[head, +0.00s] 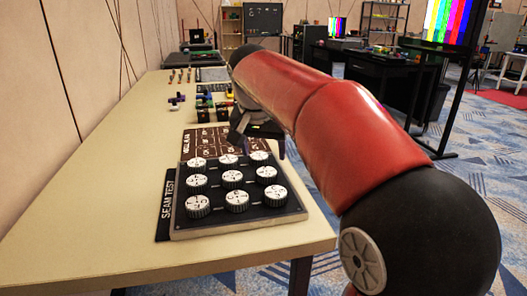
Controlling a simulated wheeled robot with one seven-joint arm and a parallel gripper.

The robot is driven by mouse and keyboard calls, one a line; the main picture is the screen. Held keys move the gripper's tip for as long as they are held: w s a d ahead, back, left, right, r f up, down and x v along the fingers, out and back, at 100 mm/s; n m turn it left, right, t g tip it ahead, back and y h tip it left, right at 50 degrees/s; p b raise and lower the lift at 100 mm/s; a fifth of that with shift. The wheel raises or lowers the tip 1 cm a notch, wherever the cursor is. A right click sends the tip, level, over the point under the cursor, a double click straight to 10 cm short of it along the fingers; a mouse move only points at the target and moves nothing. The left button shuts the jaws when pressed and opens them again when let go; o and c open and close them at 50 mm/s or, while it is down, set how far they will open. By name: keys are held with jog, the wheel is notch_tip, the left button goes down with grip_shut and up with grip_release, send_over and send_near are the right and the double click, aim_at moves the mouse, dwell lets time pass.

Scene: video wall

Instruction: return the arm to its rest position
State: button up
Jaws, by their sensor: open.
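My red and black arm reaches from the lower right across the picture, out over the right side of the long table (110,180). My gripper (258,148) is at the arm's far end, low over the table just behind the panel of knobs. It is open, and I see nothing between its fingers. The arm hides part of it, and the exact gap to the table top is hard to tell.
A black panel (182,222) with several round white-topped knobs sits near the table's front edge. A brown board (196,146) lies behind it, with small coloured pieces (177,99) farther back. The table's left side is clear. A screen stand (455,110) rises at right.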

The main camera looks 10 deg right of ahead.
jog(key=s+f+n, duration=0.1)
jog(key=s, duration=0.3)
jog(key=s+f, duration=0.1)
jog(key=s, duration=0.3)
jog(key=s+d+f+n, duration=0.1)
jog(key=s, duration=0.3)
jog(key=shift+s+f+n+t+y, duration=0.25)
jog(key=shift+n+t+y, duration=0.05)
jog(key=s+f+n+t+y, duration=0.1)
jog(key=s+f+n, duration=0.1)
jog(key=s+f, duration=0.8)
jog(key=s, duration=0.3)
jog(key=shift+s+d+f+n, duration=0.15)
jog(key=shift+d+f+n, duration=0.2)
jog(key=shift+f+n, duration=0.05)
